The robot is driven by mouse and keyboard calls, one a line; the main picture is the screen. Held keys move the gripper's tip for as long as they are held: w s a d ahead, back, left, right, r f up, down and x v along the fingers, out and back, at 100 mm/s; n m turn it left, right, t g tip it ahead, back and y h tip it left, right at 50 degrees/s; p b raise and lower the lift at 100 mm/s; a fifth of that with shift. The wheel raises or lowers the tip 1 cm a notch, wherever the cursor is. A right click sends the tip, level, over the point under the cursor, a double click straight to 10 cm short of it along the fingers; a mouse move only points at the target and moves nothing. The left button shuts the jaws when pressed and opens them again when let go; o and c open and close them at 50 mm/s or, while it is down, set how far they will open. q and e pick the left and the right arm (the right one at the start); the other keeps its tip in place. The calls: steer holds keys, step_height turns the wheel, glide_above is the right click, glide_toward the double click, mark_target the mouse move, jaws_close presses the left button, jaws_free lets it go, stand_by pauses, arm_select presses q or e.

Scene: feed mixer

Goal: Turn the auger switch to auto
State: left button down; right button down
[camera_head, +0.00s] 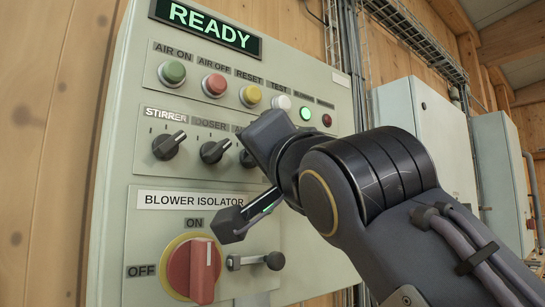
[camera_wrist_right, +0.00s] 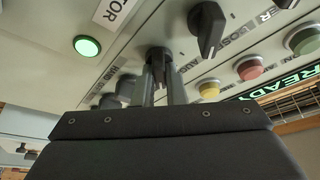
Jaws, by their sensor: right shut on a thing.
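The auger switch is the third black knob (camera_head: 247,158) in the row on the grey-green panel, right of the stirrer knob (camera_head: 169,146) and the doser knob (camera_head: 214,151). In the head view my right gripper (camera_head: 262,140) covers most of it and its label. In the right wrist view the two fingers of my right gripper (camera_wrist_right: 162,85) are shut on the auger knob (camera_wrist_right: 158,57), one on each side. The knob's pointer setting is hidden by the fingers. My left gripper is not in view.
Above the knobs is a row of buttons, including green (camera_head: 172,72), red (camera_head: 214,85) and yellow (camera_head: 251,95), under a READY display (camera_head: 208,27). Below is the red blower isolator handle (camera_head: 203,271) and a black-tipped lever (camera_head: 255,261). Grey cabinets (camera_head: 429,130) stand to the right.

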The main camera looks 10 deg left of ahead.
stand_by(0.5)
steer(key=c, duration=1.5)
jaws_free()
steer(key=b+v, duration=0.4)
steer(key=v, duration=0.3)
steer(key=shift+s+d+f, duration=0.1)
steer(key=shift+s+d, duration=0.15)
steer(key=shift+s, duration=0.05)
